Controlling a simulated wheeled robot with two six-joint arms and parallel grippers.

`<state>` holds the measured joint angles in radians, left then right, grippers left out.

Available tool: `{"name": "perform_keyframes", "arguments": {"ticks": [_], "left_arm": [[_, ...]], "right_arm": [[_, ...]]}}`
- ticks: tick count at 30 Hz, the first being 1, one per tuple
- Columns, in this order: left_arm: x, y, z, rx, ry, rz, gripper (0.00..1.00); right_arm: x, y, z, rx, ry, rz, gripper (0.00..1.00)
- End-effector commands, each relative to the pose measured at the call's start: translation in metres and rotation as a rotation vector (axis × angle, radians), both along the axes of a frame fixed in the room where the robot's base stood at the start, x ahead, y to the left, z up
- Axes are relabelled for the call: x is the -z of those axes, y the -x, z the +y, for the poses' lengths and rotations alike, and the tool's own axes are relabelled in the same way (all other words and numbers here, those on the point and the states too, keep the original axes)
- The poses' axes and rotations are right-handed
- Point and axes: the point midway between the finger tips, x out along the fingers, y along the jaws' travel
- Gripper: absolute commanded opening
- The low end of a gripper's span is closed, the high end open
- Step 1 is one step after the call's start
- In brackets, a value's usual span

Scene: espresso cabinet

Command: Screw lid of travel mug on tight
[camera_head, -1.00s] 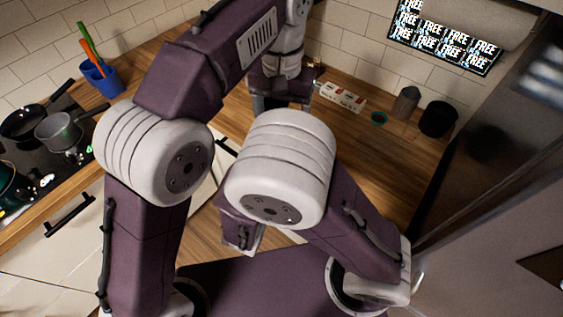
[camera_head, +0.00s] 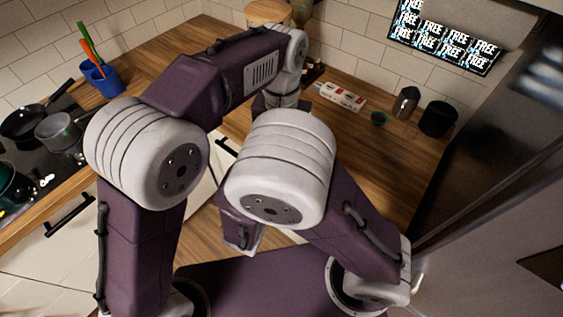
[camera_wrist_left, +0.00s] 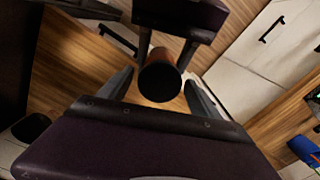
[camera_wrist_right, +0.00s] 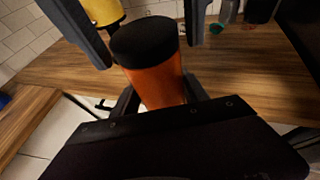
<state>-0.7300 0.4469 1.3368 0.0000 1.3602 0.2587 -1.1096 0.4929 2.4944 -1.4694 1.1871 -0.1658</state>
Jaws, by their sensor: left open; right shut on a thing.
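The travel mug (camera_wrist_right: 158,88) has an orange body and a black lid (camera_wrist_right: 145,40). My right gripper (camera_wrist_right: 162,95) is shut on the orange body and holds it about upright. The lid sits on top of the mug; I cannot tell how tight it is. My left gripper (camera_wrist_left: 162,88) is open, and its fingers straddle the lid (camera_wrist_left: 160,83), with gaps visible on both sides. In the head view my arms hide the mug and the fingertips.
On the counter stand a red-and-white box (camera_head: 342,97), a small teal bowl (camera_head: 378,119), a grey pitcher (camera_head: 406,103) and a black container (camera_head: 438,119). A wood-lidded jar (camera_head: 268,12) stands at the back. The stove with pans (camera_head: 60,130) is at the left.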

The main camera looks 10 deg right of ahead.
Motion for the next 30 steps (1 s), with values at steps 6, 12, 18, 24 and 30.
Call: {"name": "perform_keyframes", "arguments": {"ticks": [6, 12, 18, 24, 30], "left_arm": [[0.0008, -0.0001, 0.0, 0.0, 0.0, 0.0, 0.73], [0.0006, -0.0001, 0.0, 0.0, 0.0, 0.0, 0.28], [0.0005, -0.0001, 0.0, 0.0, 0.0, 0.0, 0.06], [0.0005, -0.0001, 0.0, 0.0, 0.0, 0.0, 0.8], [0.0004, -0.0001, 0.0, 0.0, 0.0, 0.0, 0.8]], "right_arm": [[-0.0004, -0.0001, 0.0001, 0.0, 0.0, -0.001, 0.0], [-0.0004, -0.0001, 0.0001, 0.0, 0.0, -0.001, 0.0], [-0.0004, -0.0001, 0.0, 0.0, 0.0, -0.001, 0.0], [-0.0004, -0.0001, -0.0001, 0.0, 0.0, -0.001, 0.0], [-0.0004, -0.0001, 0.0, 0.0, 0.0, -0.001, 0.0]]}}
